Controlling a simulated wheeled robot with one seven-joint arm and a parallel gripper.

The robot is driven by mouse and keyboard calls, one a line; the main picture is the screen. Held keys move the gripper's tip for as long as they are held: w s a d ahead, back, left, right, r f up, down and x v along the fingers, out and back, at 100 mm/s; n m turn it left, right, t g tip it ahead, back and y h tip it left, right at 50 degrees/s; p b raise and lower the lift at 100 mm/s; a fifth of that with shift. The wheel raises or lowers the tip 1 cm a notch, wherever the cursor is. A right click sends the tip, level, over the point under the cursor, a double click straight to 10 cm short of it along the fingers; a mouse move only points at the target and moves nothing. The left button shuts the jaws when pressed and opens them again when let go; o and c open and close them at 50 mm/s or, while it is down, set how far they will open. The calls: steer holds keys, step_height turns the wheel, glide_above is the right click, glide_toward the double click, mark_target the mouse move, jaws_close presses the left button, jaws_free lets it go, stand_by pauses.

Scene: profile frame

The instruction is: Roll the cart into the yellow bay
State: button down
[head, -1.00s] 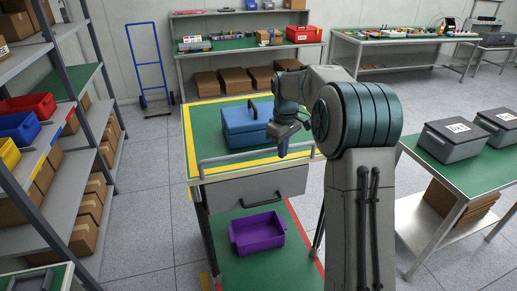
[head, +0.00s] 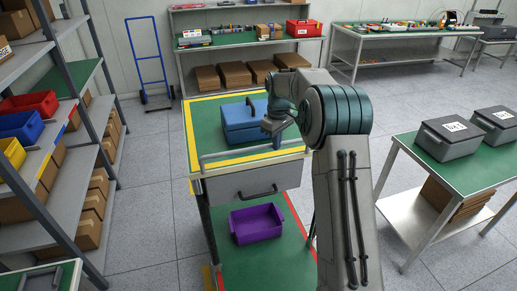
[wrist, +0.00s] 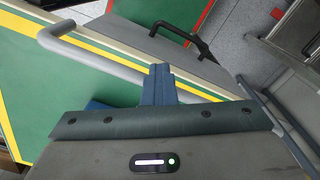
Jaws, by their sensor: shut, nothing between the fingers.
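The cart has a green top (head: 207,130) with a yellow border, a grey push rail (head: 225,157) along its near edge, and a grey drawer with a black handle below. A blue toolbox (head: 240,122) sits on the top. A purple bin (head: 256,224) stands on the red-edged lower green shelf. My gripper (head: 272,133) is over the cart's near right part, by the toolbox. In the wrist view my gripper (wrist: 161,72) is shut and empty, its fingers overlapping the rail (wrist: 100,62); I cannot tell if they touch it. The yellow bay is not clearly identifiable.
Shelving (head: 75,170) with bins and boxes stands close on the left. A green-topped table (head: 462,170) with grey lidded boxes stands on the right. A blue hand truck (head: 150,65) and a workbench (head: 240,43) are at the back. Grey floor (head: 150,190) is clear left of the cart.

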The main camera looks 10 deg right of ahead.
steer(key=shift+w+a, duration=0.1)
steer(key=shift+w, duration=0.45)
steer(key=shift+w+p, duration=0.1)
steer(key=shift+p, duration=0.4)
steer(key=shift+w+r+p, duration=0.2)
steer(key=shift+w+p, duration=0.1)
steer(key=shift+p, duration=0.15)
steer(key=shift+w+a+f+p, duration=0.1)
steer(key=shift+w+a+p, duration=0.1)
steer(key=shift+w+p, duration=0.5)
steer(key=shift+w+a+f, duration=0.1)
steer(key=shift+w+a, duration=0.1)
steer(key=shift+w, duration=1)
steer(key=shift+w+a+f, duration=0.1)
steer(key=shift+w+a, duration=0.1)
steer(key=shift+w, duration=0.95)
steer(key=shift+w+r, duration=0.15)
